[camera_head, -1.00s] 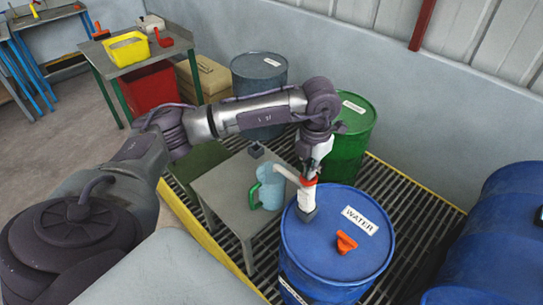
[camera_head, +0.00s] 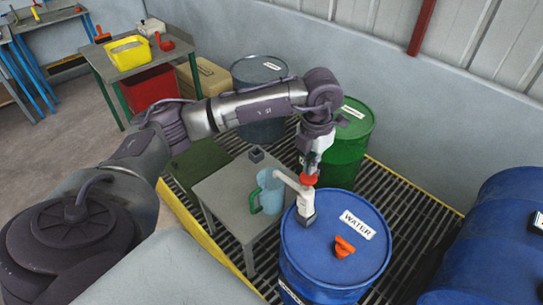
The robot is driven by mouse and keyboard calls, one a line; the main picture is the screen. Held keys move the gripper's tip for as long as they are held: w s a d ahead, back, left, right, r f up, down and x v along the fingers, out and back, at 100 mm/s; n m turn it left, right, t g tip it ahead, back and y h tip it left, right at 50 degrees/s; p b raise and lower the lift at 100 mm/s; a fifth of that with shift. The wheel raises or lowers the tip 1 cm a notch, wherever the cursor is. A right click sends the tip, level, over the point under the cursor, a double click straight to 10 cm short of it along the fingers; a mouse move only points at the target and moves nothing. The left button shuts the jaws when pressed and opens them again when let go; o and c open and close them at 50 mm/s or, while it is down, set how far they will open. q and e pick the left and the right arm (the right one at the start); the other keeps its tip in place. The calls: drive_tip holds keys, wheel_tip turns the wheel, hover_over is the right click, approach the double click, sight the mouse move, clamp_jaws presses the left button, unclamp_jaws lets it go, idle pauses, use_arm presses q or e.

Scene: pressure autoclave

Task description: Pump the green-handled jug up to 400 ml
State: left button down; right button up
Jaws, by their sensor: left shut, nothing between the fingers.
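The jug (camera_head: 270,190) is translucent light blue with a green handle (camera_head: 254,200) on its left side. It stands upright on a small grey table, under the white spout (camera_head: 286,178) of a hand pump (camera_head: 306,202). The pump sits on the blue drum labelled WATER (camera_head: 334,258). Its red top (camera_head: 308,180) is at the tip of my left gripper (camera_head: 311,172), which is shut with nothing between its fingers and points down on it. The liquid level in the jug cannot be read. My right gripper is out of view.
An orange-red object (camera_head: 344,247) lies on the blue drum lid. A small dark block (camera_head: 256,154) is on the grey table (camera_head: 222,190). Green (camera_head: 350,150) and grey-blue (camera_head: 258,72) drums stand behind my arm.

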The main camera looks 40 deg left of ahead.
sight(308, 177)
use_arm(q)
drive_tip(key=shift+f, duration=0.15)
drive_tip(key=shift+f+b, duration=2.25)
drive_tip(key=shift+f, duration=0.25)
drive_tip(key=shift+r, duration=0.2)
drive_tip(key=shift+r+p, duration=1.55)
drive_tip(key=shift+r, duration=0.9)
drive_tip(key=shift+f, duration=0.2)
